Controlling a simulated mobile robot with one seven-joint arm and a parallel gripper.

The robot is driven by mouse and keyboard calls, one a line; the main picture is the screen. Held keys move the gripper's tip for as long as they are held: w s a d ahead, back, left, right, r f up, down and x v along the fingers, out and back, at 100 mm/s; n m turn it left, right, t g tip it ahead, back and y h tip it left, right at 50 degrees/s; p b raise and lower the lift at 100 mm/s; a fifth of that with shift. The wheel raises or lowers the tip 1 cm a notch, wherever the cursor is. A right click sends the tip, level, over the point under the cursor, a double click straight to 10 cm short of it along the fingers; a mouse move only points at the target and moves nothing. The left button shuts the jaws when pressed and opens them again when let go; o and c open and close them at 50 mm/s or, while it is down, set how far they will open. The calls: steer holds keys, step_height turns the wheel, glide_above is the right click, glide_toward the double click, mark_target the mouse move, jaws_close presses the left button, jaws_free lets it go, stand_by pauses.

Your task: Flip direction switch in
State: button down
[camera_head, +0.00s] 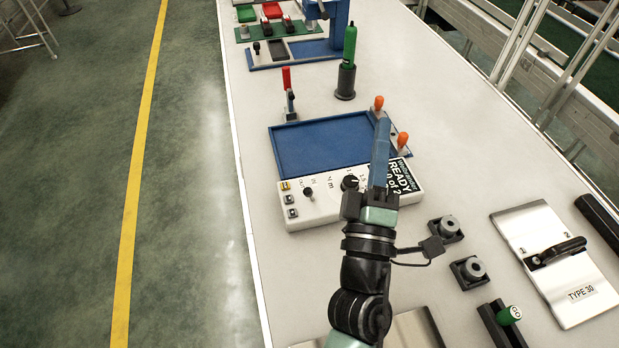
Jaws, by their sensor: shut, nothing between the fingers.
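A small black toggle switch (308,193) stands on the white control box (325,208), with the labels OUT and IN beside it. Which way its lever leans is too small to tell. My gripper (382,118) is shut and empty, its long blue fingers pointing away over the right part of the box and the blue tray. The fingertips are to the right of and beyond the switch, apart from it. The fingers cover part of the box between the dial and the display.
A black dial (349,182), several buttons (290,199) and a READY display (403,176) share the box. Behind it are a blue tray (318,146), orange-tipped levers (403,139), a red-handled clamp (287,88) and a green bottle (349,50). The table left of the box is clear.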

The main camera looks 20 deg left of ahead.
steer(key=s+a+f+n+g+y, duration=0.2)
steer(key=s+f+n, duration=0.1)
steer(key=f, duration=0.5)
steer(key=s+a+f+n+g+y, duration=0.2)
steer(key=a+f+n, duration=0.15)
steer(key=f, duration=0.45)
steer(key=n+g+y, duration=0.1)
steer(key=n+g, duration=0.2)
glide_toward(300, 215)
steer(key=shift+s+r+b, duration=0.1)
steer(key=shift+r+b, duration=0.25)
steer(key=shift+r, duration=0.5)
steer(key=shift+r, duration=0.1)
steer(key=shift+w, duration=0.25)
steer(key=x, duration=0.9)
steer(key=shift+w+a+r, duration=0.25)
